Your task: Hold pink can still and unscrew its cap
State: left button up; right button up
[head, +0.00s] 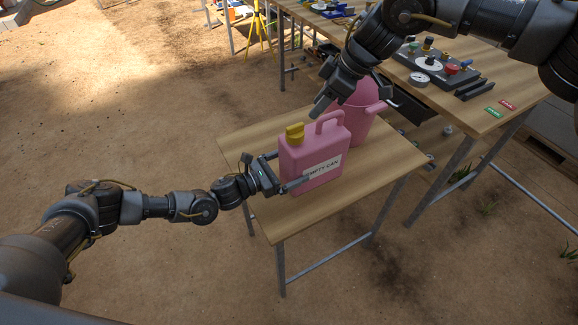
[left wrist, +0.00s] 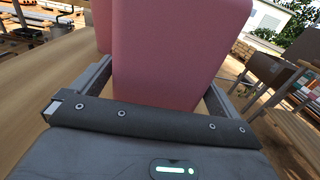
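The pink can (head: 312,155), labelled "EMPTY CAN", stands upright on the small wooden table (head: 245,138). Its yellow cap (head: 294,132) sits on the spout at its top left, with the can's handle to the right. My left gripper (head: 283,172) reaches in from the left, low on the can, with one finger on each side. In the left wrist view, the can's pink wall (left wrist: 165,60) fills the space between the fingers, which appear to touch it. My right gripper (head: 319,107) points down just above the handle, right of the cap and apart from it. Its finger gap is not clear.
A larger pink container (head: 362,112) with a side handle stands behind the can, partly hidden by my right arm. A workbench (head: 490,112) with a panel of knobs and coloured tags stands at the right. The small table's left and front are clear.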

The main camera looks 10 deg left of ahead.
pick_arm(q)
jog(key=shift+a, duration=0.1)
jog(key=v, duration=1.2)
